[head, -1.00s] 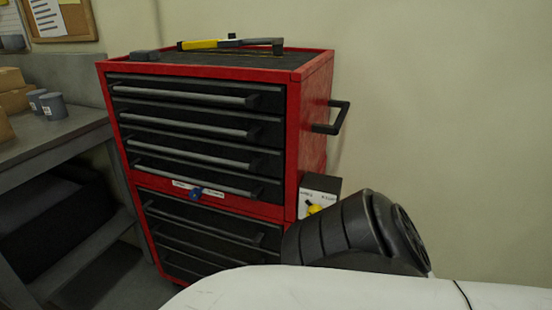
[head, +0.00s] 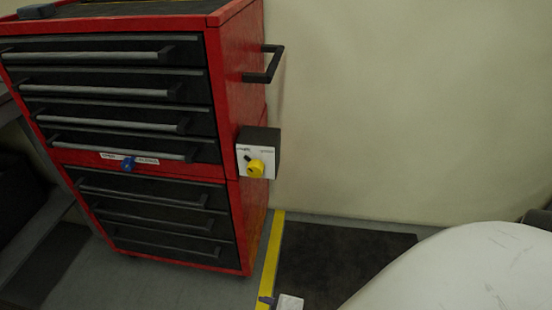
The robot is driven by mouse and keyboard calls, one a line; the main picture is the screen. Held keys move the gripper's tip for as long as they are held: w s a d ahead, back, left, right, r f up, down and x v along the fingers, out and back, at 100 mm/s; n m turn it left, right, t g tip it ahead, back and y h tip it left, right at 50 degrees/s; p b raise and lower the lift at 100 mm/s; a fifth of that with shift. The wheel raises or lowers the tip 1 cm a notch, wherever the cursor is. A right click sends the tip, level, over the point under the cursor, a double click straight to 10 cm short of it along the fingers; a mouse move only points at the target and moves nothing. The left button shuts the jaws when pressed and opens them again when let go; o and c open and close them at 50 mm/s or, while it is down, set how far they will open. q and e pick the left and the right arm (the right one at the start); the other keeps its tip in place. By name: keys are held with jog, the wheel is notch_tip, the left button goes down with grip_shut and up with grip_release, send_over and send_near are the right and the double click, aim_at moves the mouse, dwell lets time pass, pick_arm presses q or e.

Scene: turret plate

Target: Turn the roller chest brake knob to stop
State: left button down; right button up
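The red roller chest (head: 236,95) with black drawers stands against the wall at the left of the head view. The lettering is too small to read. A blue knob (head: 128,163) sits on the red strip between the upper and lower drawers, between small white labels.
A black side handle (head: 264,64) sticks out from the chest's right side. A yellow floor line (head: 270,260) and a dark mat (head: 335,260) lie right of the chest. A small pale object (head: 289,302) shows at the bottom edge.

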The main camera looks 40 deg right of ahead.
jog(key=w+d+r+n+h, duration=0.3)
jog(key=w+d+n+h, duration=0.2)
jog(key=w+d+n, duration=0.15)
jog(key=n+t+h, duration=0.5)
jog(key=n+h, duration=0.4)
jog(key=n, duration=0.3)
send_near(254, 174)
jog(key=shift+m, duration=0.25)
jog(key=x, duration=0.8)
jog(key=shift+r, duration=0.2)
jog(key=shift+w+d, duration=0.3)
jog(key=shift+d, duration=0.1)
jog(key=c, duration=1)
